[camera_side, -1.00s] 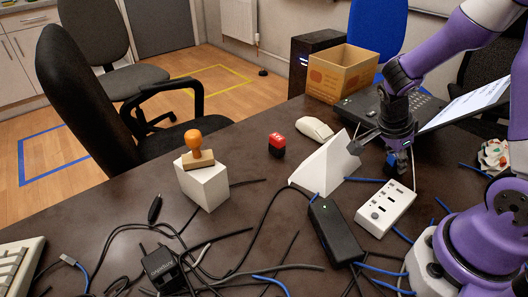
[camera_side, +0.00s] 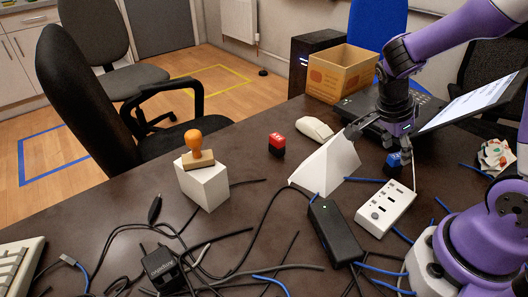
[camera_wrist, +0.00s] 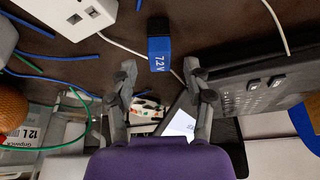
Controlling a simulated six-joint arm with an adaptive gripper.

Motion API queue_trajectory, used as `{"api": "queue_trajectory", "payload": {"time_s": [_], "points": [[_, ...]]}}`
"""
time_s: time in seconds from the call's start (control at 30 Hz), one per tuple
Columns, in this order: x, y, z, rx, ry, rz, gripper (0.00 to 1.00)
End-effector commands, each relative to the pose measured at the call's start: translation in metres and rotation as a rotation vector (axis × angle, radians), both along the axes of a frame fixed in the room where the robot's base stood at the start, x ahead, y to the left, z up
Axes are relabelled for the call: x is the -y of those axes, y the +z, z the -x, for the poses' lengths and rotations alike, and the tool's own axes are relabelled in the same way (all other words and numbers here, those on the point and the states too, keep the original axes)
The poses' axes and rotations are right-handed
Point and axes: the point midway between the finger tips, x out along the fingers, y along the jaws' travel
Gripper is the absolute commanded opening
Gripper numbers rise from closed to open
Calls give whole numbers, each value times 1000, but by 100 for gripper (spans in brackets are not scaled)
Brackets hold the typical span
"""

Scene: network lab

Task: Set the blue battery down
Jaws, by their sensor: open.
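The blue battery (camera_side: 392,164) stands on the dark table behind the white power strip. In the wrist view the blue battery (camera_wrist: 159,52) shows its "7.2 V" label and dark end, just ahead of the fingertips. My gripper (camera_side: 380,143) is above it, with its fingers spread wide. The wrist view also shows my gripper (camera_wrist: 159,72) open, with a finger on each side and nothing held.
A white wedge (camera_side: 328,164) is left of the battery, and the power strip (camera_side: 385,207) is in front. Cables cover the front.

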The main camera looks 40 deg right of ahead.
Motion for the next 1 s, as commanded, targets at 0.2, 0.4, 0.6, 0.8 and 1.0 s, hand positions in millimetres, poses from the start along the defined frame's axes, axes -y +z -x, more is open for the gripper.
{"api": "queue_trajectory", "payload": {"time_s": [0.2, 0.4, 0.6, 0.8, 1.0], "points": [[-19, 47, -8, 6, 3, -2, 58], [-27, 69, -11, 2, 10, -4, 58], [-48, 88, -13, 24, 475, -93, 58], [-96, 109, -7, 62, 1372, -68, 58], [-130, 118, 3, 67, 1894, 71, 58]]}}
